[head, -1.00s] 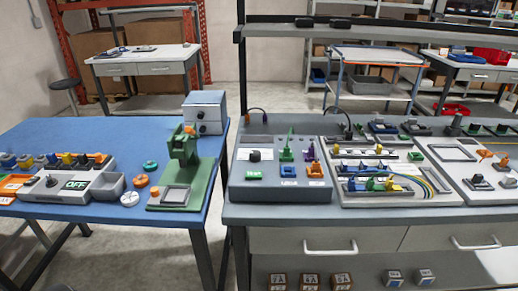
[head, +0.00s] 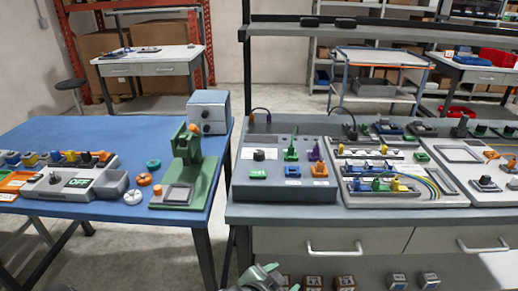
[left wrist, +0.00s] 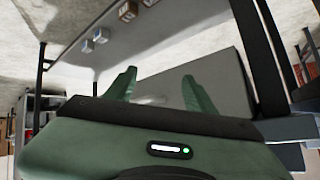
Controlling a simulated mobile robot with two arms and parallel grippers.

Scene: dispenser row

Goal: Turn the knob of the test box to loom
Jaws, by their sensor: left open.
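Two boxes carry a dark knob, and I cannot tell by a readable name which is the test box. One is a grey panel box (head: 285,188) on the grey bench, with a black knob (head: 259,155) by a white label and green, purple, blue and orange parts. The other is a light grey box (head: 104,185) on the blue table, with a small knob (head: 54,179) and a display reading OFF (head: 77,182). My left gripper (head: 262,280) is low at the bottom edge, in front of the bench and apart from both. Its green fingers (left wrist: 158,92) are open and empty.
A green press-like stand (head: 187,165) and a grey-blue box (head: 209,112) stand on the blue table (head: 100,135). A wire board (head: 405,197) sits right of the panel box. Drawers (head: 330,240) and small boxes are below the bench top. A floor gap separates the tables.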

